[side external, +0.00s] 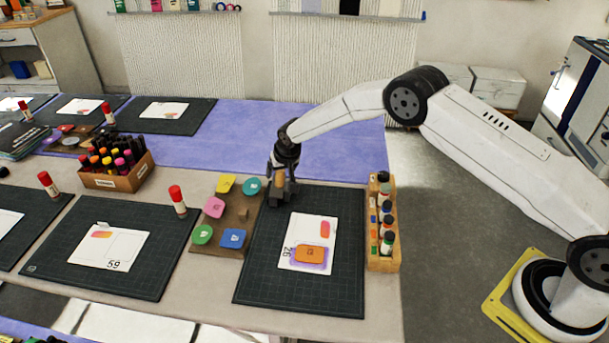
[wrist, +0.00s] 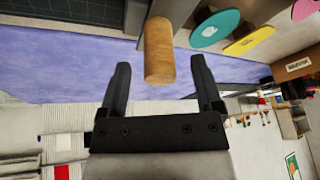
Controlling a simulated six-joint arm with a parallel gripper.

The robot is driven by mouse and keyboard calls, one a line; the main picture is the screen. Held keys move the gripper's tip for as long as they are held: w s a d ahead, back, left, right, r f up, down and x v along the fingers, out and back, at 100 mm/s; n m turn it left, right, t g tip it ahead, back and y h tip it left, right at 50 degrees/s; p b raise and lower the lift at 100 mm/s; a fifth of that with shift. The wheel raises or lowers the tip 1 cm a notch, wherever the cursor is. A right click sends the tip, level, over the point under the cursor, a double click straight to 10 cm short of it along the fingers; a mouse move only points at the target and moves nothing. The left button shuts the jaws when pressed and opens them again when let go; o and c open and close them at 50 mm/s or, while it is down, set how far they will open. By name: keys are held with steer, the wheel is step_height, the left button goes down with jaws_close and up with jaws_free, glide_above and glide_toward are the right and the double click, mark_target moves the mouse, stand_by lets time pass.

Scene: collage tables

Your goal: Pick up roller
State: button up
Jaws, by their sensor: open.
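The roller, a plain tan wooden cylinder (wrist: 158,48), shows in the wrist view just ahead of my gripper. My gripper (wrist: 160,63) is open, with one dark finger on each side of the roller's near end. Gaps show between the roller and both fingers in that view. In the side view my gripper (side external: 281,198) points down at the top left corner of the dark cutting mat (side external: 264,262). A tan patch of the roller (side external: 280,183) shows there between the dark fingers, which hide the rest.
A brown board (side external: 243,214) with several coloured pads lies left of my gripper. A wooden rack (side external: 383,264) of bottles stands along the mat's right side. A card (side external: 297,228) with an orange block (side external: 309,254) lies on the mat. A box of markers (side external: 118,182) stands farther left.

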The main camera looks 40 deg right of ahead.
steer(key=shift+x, duration=1.45)
jaws_close()
